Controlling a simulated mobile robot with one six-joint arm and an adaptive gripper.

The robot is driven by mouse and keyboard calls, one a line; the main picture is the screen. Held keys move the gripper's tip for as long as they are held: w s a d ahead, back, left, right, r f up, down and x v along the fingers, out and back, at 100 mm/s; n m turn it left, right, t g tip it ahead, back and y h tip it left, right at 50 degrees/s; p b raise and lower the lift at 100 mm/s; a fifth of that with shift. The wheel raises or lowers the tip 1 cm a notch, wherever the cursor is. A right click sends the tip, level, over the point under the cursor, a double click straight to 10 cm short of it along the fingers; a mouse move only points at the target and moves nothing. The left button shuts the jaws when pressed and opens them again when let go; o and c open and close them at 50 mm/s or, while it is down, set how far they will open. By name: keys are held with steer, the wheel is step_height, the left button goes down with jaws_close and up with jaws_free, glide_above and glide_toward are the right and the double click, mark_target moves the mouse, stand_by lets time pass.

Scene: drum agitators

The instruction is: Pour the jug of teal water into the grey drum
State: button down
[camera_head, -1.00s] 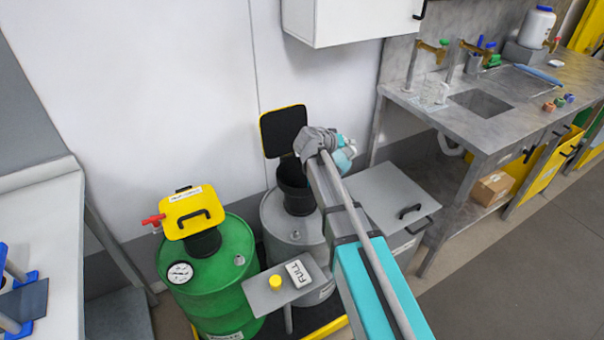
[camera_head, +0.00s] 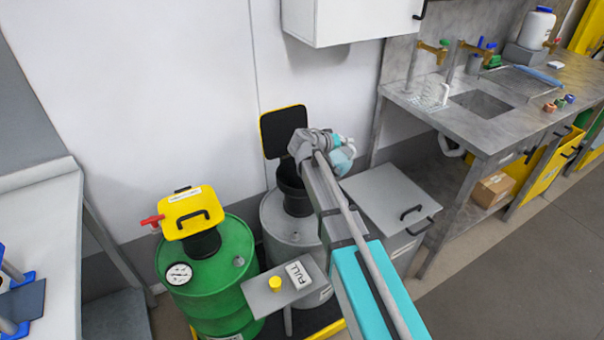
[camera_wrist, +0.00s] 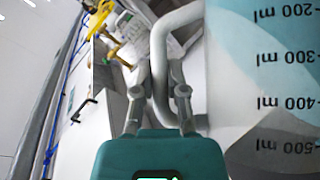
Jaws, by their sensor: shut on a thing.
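The jug (camera_wrist: 245,110) is clear with ml marks and pale blue-teal contents. In the wrist view it fills the right side, and its marks read upside down. My gripper (camera_wrist: 158,92) is shut on the jug's grey handle (camera_wrist: 159,50). In the head view my arm hides the fingers and most of the jug; a pale teal part of the jug (camera_head: 342,158) shows to the right of my wrist. The grey drum (camera_head: 288,235) stands below and left of my wrist. Its black funnel (camera_head: 291,195) is open, with the lid (camera_head: 283,132) raised against the wall. My wrist is just right of and above the funnel.
A green drum (camera_head: 210,285) with a shut yellow lid (camera_head: 188,211) stands left of the grey drum. A grey lidded bin (camera_head: 385,200) is to the right, then a sink bench (camera_head: 440,118). A cabinet (camera_head: 350,20) hangs above.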

steer(key=shift+w+a+r+n+t+h+b, duration=0.15)
steer(key=shift+a+n+t+h+b, duration=0.15)
steer(key=shift+a+n+h+b, duration=0.85)
stand_by(2.4)
steer(key=shift+a+t+h+b, duration=0.3)
steer(key=shift+a+h+b, duration=0.2)
steer(key=shift+b, duration=0.8)
stand_by(0.9)
steer(key=shift+w+a+f+n+t+h+b, duration=0.15)
steer(key=shift+a+n+t+h+b, duration=0.2)
steer(key=shift+a+b, duration=0.35)
steer(key=shift+w+a+f+n+t+h+b, duration=0.15)
steer(key=shift+a+n+b, duration=0.3)
steer(key=shift+a, duration=0.4)
steer(key=shift+a+f+n+h+b, duration=0.3)
steer(key=shift+a+b, duration=0.3)
steer(key=shift+b, duration=0.3)
